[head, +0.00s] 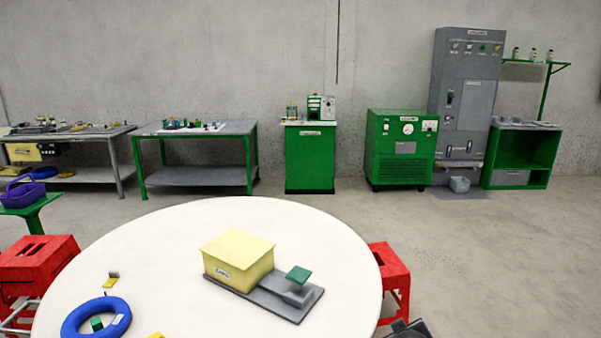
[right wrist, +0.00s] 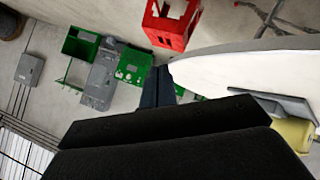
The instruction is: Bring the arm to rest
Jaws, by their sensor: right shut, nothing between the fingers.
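A blue cable coil (head: 82,311) lies on the round white table (head: 160,235) at its front left, cut off by the bottom edge of the head view. My right gripper shows in the right wrist view (right wrist: 158,72) as two dark fingers pressed together, empty, beside the table's edge. A dark piece of my right arm shows at the bottom right of the head view, off the table's right side. My left gripper is in neither view.
A yellow box (head: 238,258) on a grey base with a green-topped block stands on the table. Red stools (head: 390,278) (head: 38,262) stand at both sides. Green cabinets and a grey machine (head: 465,95) line the wall. The floor between is clear.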

